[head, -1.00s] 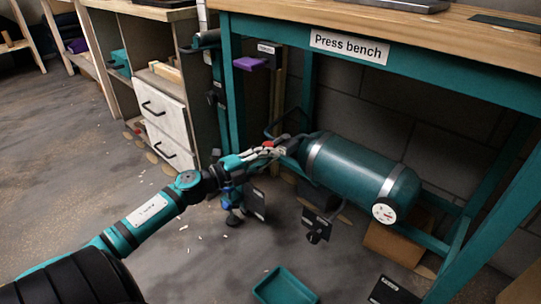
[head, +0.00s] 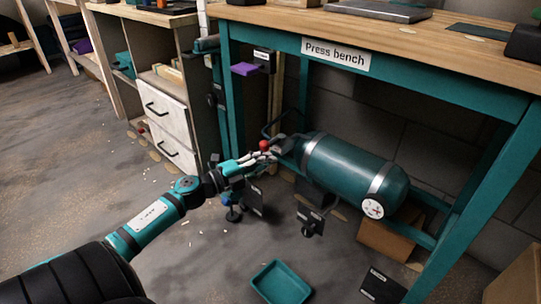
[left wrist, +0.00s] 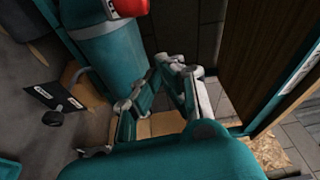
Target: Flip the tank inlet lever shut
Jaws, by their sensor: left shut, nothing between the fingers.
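The teal tank (head: 350,172) lies under the press bench, with a round dial on its near end. A small red part (head: 264,145), which looks like the inlet lever's handle, shows at the tank's far left end. My left gripper (head: 274,157) is shut and empty, just below and beside the red part; I cannot tell if they touch. In the left wrist view the shut fingers (left wrist: 174,68) are beside the tank (left wrist: 112,50), apart from the red part (left wrist: 130,7) at the top edge. The lever's position is unclear. My right gripper is not in view.
The bench's teal frame (head: 232,100) and top rail (head: 430,75) surround the tank. Black tags or pedals (head: 310,220) stand on the floor before it. A teal tray (head: 281,283) lies in front. A drawer cabinet (head: 165,110) is to the left. Floor at left is mostly clear.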

